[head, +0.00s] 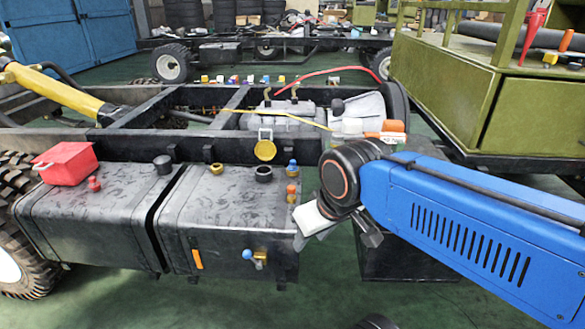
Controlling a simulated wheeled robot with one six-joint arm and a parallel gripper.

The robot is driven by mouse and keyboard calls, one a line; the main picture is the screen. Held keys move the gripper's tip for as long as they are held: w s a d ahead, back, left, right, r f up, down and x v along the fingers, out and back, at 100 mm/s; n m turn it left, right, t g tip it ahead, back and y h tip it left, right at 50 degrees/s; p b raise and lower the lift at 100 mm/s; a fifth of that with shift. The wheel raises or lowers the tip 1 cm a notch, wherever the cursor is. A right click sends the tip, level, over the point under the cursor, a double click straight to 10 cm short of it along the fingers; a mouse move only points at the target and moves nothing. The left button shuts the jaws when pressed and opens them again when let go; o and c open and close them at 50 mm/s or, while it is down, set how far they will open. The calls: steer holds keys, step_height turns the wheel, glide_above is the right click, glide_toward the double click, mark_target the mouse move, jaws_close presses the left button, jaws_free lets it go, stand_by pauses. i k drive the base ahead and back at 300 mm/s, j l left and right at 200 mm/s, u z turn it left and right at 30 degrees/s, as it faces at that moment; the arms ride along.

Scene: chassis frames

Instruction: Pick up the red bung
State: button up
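My gripper (316,222) is at the end of my blue arm, to the right of the right tank and far to the right of the bung. It is seen partly from behind, with a pale piece and dark parts showing. Its fingers are not clear, and I cannot tell whether they are open or holding anything.
A black cap (163,164), a brass ring (216,168), a dark ring (263,174) and a blue-topped fitting (292,168) stand on the tanks. An open yellow cap (265,150) is behind them. Chassis rails (130,146) run behind the tanks. Green floor (200,300) lies in front.

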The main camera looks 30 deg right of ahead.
mark_target(95, 185)
steer(key=i+u, duration=0.15)
steer(key=u, duration=0.25)
steer(key=i+j+u, duration=0.1)
steer(key=u, duration=0.3)
steer(key=i+u, duration=0.2)
steer(key=u, duration=0.2)
